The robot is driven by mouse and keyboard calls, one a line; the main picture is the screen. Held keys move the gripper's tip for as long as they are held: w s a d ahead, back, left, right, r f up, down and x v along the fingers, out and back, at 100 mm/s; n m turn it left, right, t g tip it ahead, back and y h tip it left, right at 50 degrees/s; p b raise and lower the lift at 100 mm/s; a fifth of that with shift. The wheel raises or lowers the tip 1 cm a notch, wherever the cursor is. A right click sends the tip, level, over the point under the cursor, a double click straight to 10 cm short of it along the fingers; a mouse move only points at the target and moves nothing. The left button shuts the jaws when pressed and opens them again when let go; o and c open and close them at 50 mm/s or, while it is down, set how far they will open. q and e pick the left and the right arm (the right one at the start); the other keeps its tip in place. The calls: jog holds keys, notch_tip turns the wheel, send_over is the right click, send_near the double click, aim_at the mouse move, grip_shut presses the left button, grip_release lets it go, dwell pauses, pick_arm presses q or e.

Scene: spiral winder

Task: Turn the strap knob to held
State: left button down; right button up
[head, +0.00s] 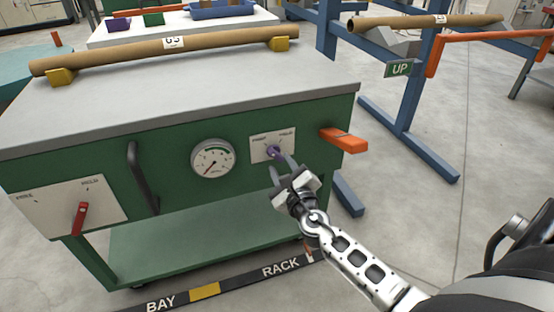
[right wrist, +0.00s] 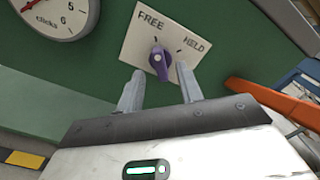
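A purple knob (right wrist: 160,65) sits on a white plate (right wrist: 142,43) marked FREE and HELD on the green cart front. Its upper end points to the mark below FREE. In the head view the knob (head: 275,151) is partly hidden by my fingers. My right gripper (right wrist: 158,88) is open and empty, its two fingertips just below the knob and to either side of it. It also shows in the head view (head: 283,168), in front of the plate. My left gripper is out of view.
A red lever (head: 80,218) is on another plate at the left. A dial gauge (head: 212,158) and black handle (head: 141,178) lie left of the knob. An orange bar (head: 344,140) juts out to its right. A cardboard tube (head: 165,51) lies on the cart top.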

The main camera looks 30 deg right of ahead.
aim_at(276, 157)
jog(key=x, duration=0.3)
jog(key=shift+w, duration=0.2)
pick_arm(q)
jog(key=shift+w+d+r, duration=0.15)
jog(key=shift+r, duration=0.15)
pick_arm(e)
jog(key=shift+w+d, duration=0.1)
jog(key=shift+w, duration=0.15)
grip_shut()
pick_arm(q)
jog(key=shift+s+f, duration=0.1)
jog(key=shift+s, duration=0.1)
